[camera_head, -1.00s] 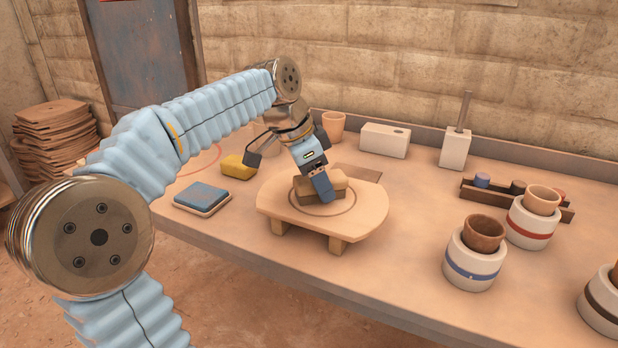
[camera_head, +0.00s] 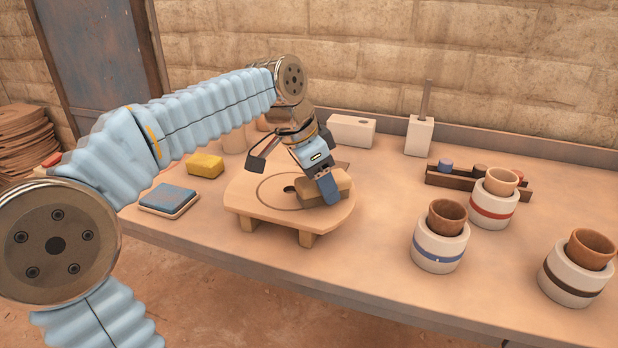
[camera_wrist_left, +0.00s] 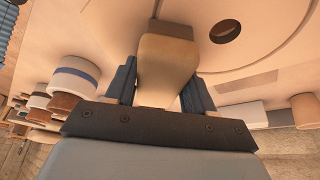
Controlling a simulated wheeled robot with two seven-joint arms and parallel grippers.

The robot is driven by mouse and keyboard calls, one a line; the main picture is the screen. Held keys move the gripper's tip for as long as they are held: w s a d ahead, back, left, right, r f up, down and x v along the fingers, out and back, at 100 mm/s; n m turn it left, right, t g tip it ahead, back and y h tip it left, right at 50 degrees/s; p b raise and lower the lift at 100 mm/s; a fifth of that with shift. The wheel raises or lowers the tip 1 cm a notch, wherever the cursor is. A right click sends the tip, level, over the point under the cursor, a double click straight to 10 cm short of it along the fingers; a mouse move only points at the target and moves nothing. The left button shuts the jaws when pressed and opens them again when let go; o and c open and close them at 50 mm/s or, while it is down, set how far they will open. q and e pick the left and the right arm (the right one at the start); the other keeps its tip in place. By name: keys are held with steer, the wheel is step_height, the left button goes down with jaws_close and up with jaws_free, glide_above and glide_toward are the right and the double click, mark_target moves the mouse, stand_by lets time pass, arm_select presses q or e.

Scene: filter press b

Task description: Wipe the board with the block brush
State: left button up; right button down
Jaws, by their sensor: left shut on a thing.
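The board (camera_head: 247,203) is a pale wooden slab on short feet, with a ring mark and a dark hole on its top. The block brush (camera_head: 338,184) is a tan block at the right part of the board's top. My left gripper (camera_head: 326,188) is shut on the block brush from above. In the left wrist view the brush (camera_wrist_left: 165,62) sits between the two blue fingers, and the board's hole (camera_wrist_left: 225,31) shows beside it. Whether the brush's underside touches the board is hard to tell. My right gripper is in neither view.
A blue-topped pad (camera_head: 169,197) and a yellow block (camera_head: 205,165) lie left of the board. Banded white pots (camera_head: 440,246) with brown cups stand at the right. A white box (camera_head: 351,130), a white holder (camera_head: 419,136) and a dark rack (camera_head: 455,183) stand behind. The table between board and pots is clear.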

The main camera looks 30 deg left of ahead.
arm_select(q)
steer(key=shift+w+d, duration=0.1)
steer(key=shift+d, duration=0.15)
step_height(320, 180, up, 2)
steer(key=shift+r+p, duration=0.2)
steer(key=shift+p, duration=0.85)
step_height(320, 180, up, 2)
steer(key=shift+r, duration=0.9)
steer(key=shift+r, duration=1.5)
